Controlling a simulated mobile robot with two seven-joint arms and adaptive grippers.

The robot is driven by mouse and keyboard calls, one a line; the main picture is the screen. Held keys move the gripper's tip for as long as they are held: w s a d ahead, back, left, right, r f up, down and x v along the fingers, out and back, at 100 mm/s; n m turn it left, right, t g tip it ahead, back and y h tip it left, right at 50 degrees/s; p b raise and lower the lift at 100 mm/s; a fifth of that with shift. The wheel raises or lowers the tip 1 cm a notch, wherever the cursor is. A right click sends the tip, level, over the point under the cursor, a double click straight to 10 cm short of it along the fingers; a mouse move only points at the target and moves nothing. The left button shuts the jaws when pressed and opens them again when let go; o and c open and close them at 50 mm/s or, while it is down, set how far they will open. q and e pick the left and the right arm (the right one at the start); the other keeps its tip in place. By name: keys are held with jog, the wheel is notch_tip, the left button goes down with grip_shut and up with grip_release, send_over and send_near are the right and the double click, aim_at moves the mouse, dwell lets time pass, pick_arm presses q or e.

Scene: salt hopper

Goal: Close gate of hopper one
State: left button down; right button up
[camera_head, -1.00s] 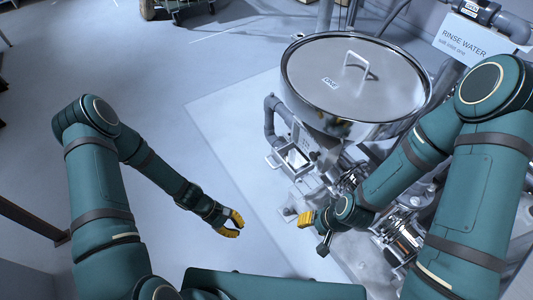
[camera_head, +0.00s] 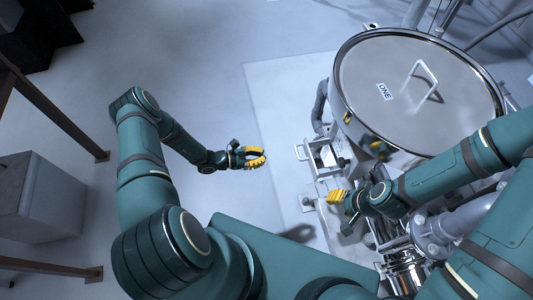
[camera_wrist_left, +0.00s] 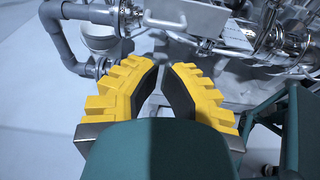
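Hopper one is a round steel vessel with a flat lid (camera_head: 415,85) marked ONE, at the upper right of the head view. Below its left side is a pale squarish frame with a handle (camera_head: 322,153), perhaps the gate; I cannot tell its position. My left gripper (camera_head: 264,157) is to the left of this frame, apart from it. Its curved yellow fingers, also in the left wrist view (camera_wrist_left: 161,75), are empty with space between them and tips close together. My right gripper (camera_head: 331,197) is beside the machinery below the hopper; its finger opening is unclear.
Pipes and steel fittings (camera_head: 405,262) crowd the area under the hopper. A grey box (camera_head: 40,195) and brown rails (camera_head: 55,115) stand at the left.

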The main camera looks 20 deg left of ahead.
pick_arm(q)
jog(key=b, duration=0.2)
send_near(306, 150)
notch_tip(306, 150, down, 3)
jog(key=w+d, duration=0.2)
jog(key=d, duration=0.1)
jog(key=shift+w+a+r, duration=0.1)
jog(key=shift+w+r, duration=0.1)
pick_arm(e)
jog(key=shift+w+f, duration=0.25)
jog(key=shift+f, duration=0.75)
pick_arm(q)
jog(key=x, duration=0.4)
jog(key=r+x, duration=0.1)
jog(key=x, duration=0.2)
jog(key=shift+w+r, duration=0.1)
jog(key=shift+w, duration=0.05)
jog(key=shift+d+r, duration=0.1)
jog(key=shift+d, duration=0.25)
pick_arm(e)
jog(key=shift+w+a+r, duration=0.15)
jog(key=shift+w+a, duration=0.85)
